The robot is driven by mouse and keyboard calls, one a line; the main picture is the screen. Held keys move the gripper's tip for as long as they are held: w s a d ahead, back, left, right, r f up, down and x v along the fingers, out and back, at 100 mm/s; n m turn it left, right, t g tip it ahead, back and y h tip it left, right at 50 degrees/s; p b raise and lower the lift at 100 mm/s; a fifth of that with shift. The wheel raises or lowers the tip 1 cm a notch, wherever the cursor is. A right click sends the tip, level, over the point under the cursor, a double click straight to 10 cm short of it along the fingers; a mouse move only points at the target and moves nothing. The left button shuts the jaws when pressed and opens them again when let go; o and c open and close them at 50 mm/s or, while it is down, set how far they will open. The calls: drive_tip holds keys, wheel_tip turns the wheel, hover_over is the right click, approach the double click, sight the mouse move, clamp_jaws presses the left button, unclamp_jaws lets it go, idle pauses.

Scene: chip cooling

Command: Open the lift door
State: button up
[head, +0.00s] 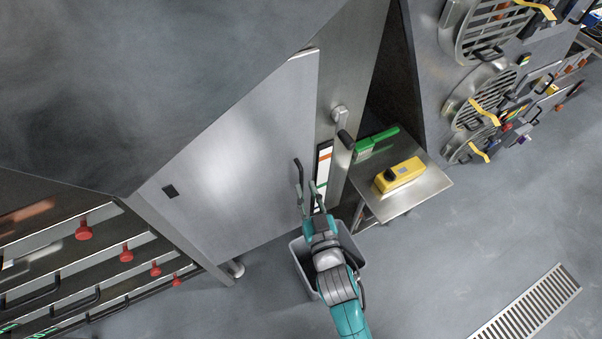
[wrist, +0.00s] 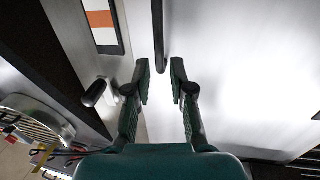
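The lift door (head: 235,150) is a large flat steel panel at the left of centre in the head view. It fills the right of the wrist view (wrist: 240,70). A black bar handle (head: 297,172) stands on its right side. In the wrist view the handle (wrist: 158,30) comes down from the top edge, and its lower end appears between my fingertips. My gripper (head: 311,190) is at the lower end of the handle. Its two fingers (wrist: 160,72) are apart, one on each side of the handle in the picture. Contact cannot be told.
A black-ended lever (head: 346,139) sits on the post right of the door. A steel table (head: 425,192) there carries a yellow device (head: 400,175) and a green tool (head: 377,142). A grey bin (head: 302,262) stands below my arm. Red knobs (head: 126,255) are at left.

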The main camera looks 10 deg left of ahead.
sight(302, 177)
drive_tip(key=shift+x, duration=2.7)
clamp_jaws()
